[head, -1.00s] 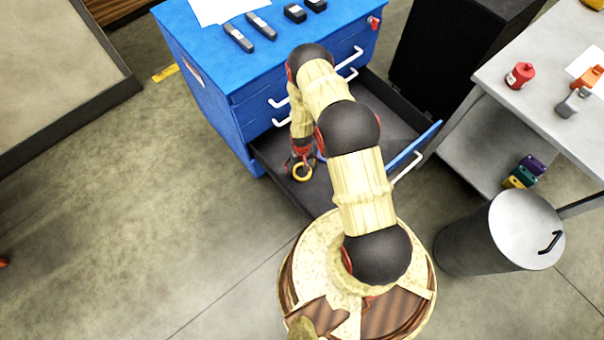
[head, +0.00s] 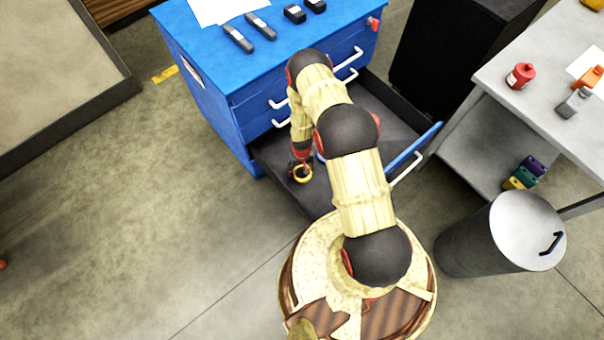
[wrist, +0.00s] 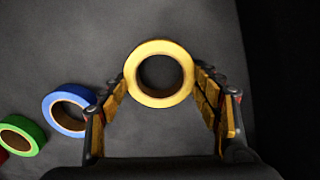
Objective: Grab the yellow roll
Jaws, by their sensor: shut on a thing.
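The yellow roll (wrist: 159,99) is a ring of tape, seen in the wrist view between the two fingers of my gripper (wrist: 161,92). The fingers touch it on its left and right sides, so my gripper is shut on it. In the head view the yellow roll (head: 303,178) shows at the end of my arm, inside the open bottom drawer (head: 295,193) of the blue cabinet. My gripper (head: 301,170) is mostly dark and small there. I cannot tell whether the roll still rests on the drawer floor.
In the wrist view a blue roll (wrist: 50,103) lies just left of my left finger, with a green roll (wrist: 9,138) and part of a red one beyond. The blue cabinet (head: 215,110) rises behind the drawer. A grey bin (head: 470,240) stands at right.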

